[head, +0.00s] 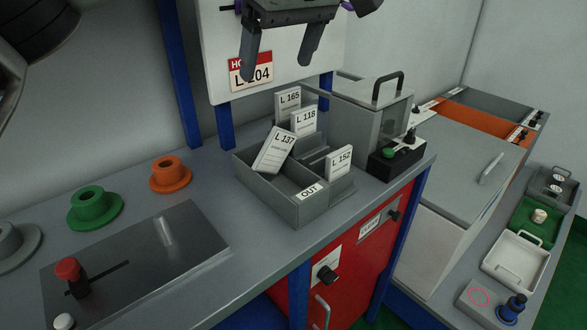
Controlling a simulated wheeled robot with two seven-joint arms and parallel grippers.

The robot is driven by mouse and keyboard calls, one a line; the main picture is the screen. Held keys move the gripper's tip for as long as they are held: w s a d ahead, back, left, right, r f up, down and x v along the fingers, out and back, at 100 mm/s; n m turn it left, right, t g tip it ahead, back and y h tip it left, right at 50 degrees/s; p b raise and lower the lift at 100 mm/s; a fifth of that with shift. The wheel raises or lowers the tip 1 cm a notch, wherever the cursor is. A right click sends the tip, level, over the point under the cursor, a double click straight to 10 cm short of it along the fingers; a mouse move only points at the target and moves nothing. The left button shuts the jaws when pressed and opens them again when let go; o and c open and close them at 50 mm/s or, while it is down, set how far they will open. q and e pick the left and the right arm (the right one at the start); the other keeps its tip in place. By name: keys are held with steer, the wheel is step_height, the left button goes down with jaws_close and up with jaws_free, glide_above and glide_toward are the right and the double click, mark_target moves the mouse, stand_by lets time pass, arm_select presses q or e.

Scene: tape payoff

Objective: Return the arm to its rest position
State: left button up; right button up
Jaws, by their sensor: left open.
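My left gripper (275,72) is at the top middle, in front of the white upright panel (220,45). Its two dark fingers point down and stand wide apart, with nothing between them. One finger partly covers the "L 204" label (240,84) on the panel. The rest of the left arm is mostly out of the picture. My right gripper is not in view.
Below stands a grey OUT tray (270,192) with several labelled cards; the L 137 card (273,152) leans. A lidded grey box (355,105) stands behind. Spools and a plate with a red knob (68,268) occupy the bench's left.

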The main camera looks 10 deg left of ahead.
arm_select(q)
steer(key=shift+v, duration=0.8)
